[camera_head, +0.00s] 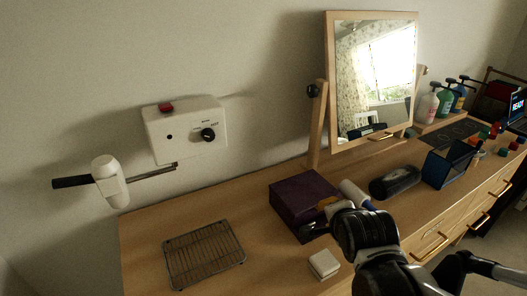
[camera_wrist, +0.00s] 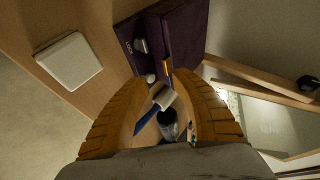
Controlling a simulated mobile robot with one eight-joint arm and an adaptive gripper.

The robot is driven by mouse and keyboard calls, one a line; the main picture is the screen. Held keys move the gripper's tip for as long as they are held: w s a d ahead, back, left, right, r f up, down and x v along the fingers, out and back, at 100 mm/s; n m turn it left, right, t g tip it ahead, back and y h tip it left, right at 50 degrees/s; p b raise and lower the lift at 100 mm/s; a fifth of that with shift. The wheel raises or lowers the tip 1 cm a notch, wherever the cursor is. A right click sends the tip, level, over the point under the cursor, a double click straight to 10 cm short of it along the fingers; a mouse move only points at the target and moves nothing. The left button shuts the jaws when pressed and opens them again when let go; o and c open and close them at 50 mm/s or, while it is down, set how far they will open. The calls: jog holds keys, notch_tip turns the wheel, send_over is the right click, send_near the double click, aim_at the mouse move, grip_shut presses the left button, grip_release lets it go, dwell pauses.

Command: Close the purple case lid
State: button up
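The dark purple case (camera_head: 302,197) sits on the wooden dresser top, near its middle. In the wrist view the case (camera_wrist: 182,38) is at the top, with a dark band bearing small lettering and a metal catch beside its larger purple face. I cannot tell how far the lid stands open. My gripper (camera_head: 326,212) is at the case's right front side, partly hidden by my wrist. In the wrist view its two yellow-orange fingers (camera_wrist: 165,80) are apart, tips close to the case; contact is unclear. Nothing is visibly gripped.
A small white box (camera_head: 324,264) lies in front of the case, a wire rack (camera_head: 204,253) to the left. A mirror (camera_head: 375,85) rises behind. Dresser top between rack and case is clear.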

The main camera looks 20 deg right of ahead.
jog(key=shift+v, duration=2)
